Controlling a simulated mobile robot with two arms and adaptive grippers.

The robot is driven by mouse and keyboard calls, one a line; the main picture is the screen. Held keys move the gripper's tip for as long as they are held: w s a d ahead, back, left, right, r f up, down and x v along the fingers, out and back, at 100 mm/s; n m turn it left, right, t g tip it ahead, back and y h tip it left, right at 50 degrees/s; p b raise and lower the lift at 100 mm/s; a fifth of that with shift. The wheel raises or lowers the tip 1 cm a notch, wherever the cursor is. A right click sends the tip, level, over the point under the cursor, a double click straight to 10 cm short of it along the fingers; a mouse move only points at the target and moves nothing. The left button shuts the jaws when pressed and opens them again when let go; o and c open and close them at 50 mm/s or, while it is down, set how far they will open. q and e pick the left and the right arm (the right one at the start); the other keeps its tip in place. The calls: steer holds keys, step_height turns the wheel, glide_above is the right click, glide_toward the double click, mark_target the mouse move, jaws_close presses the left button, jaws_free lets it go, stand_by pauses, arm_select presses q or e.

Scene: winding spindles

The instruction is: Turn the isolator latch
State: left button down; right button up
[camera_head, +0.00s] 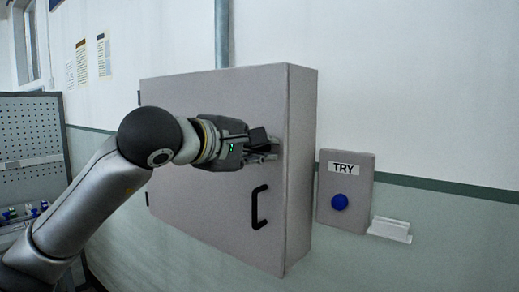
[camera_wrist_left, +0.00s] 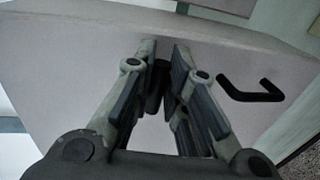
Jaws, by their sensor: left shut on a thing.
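The isolator cabinet (camera_head: 215,225) is a grey wall box with its door shut. My left gripper (camera_head: 268,147) is at the upper right part of the door, near its right edge. In the left wrist view, the gripper (camera_wrist_left: 165,62) has its two fingers close together around a dark latch (camera_wrist_left: 156,83) on the door face. The fingers hide most of the latch, so I cannot tell its exact angle. In the head view the latch is hidden by the gripper. My right gripper is in neither view.
A black door handle (camera_head: 259,207) sits just below the gripper; it also shows in the wrist view (camera_wrist_left: 250,95). Right of the cabinet are a grey TRY box (camera_head: 361,165) with a blue button (camera_head: 340,202) and a small white ledge (camera_head: 391,229). A pegboard bench (camera_head: 30,135) stands left.

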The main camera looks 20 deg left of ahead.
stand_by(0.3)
arm_select(q)
steer(key=c, duration=1.5)
jaws_free()
steer(key=shift+o, duration=0.2)
steer(key=v, duration=1.2)
